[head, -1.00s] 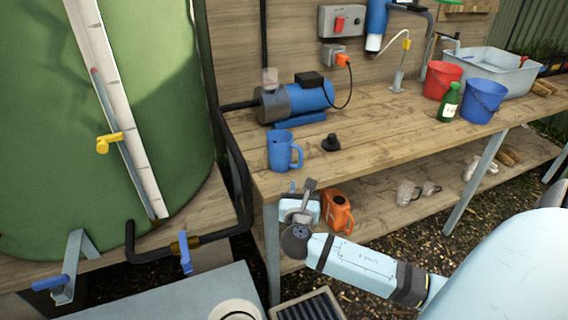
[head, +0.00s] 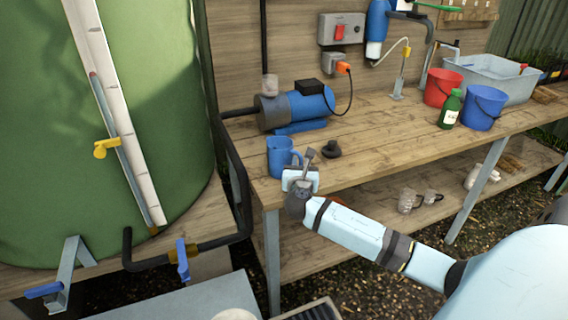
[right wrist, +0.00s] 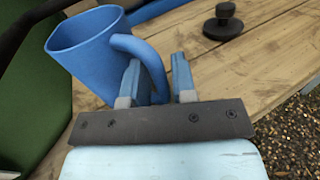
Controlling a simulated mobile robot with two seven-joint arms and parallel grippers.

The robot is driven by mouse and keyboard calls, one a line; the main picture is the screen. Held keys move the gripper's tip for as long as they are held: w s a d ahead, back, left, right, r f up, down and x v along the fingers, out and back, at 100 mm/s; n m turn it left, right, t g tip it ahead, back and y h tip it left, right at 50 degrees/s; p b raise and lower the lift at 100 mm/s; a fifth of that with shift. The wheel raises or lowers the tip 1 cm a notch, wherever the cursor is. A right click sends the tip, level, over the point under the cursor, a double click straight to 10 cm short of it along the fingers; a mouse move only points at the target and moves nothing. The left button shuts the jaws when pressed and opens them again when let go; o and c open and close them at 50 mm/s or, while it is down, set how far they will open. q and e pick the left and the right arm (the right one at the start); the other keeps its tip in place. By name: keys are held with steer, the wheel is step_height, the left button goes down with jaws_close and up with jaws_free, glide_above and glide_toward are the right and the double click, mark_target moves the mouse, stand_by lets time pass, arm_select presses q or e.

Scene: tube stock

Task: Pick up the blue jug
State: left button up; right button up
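The blue jug (head: 279,158) stands upright near the left front corner of the wooden bench, its handle towards the right. In the right wrist view the jug (right wrist: 88,52) fills the upper left. My right gripper (head: 304,160) is just in front of it, at the handle side. In the right wrist view the two fingers (right wrist: 158,82) are apart. The curved handle reaches into the gap between them, partly hidden by the left finger. I cannot tell whether a finger touches it. My left gripper is not in view.
A black knob-shaped part (head: 330,149) stands right of the jug, and a blue pump (head: 307,104) behind it. A red bucket (head: 440,88), green bottle (head: 450,108) and blue bucket (head: 482,108) stand farther right. The bench (head: 385,135) between is clear.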

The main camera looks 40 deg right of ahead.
jaws_close()
steer(key=shift+r, duration=0.2)
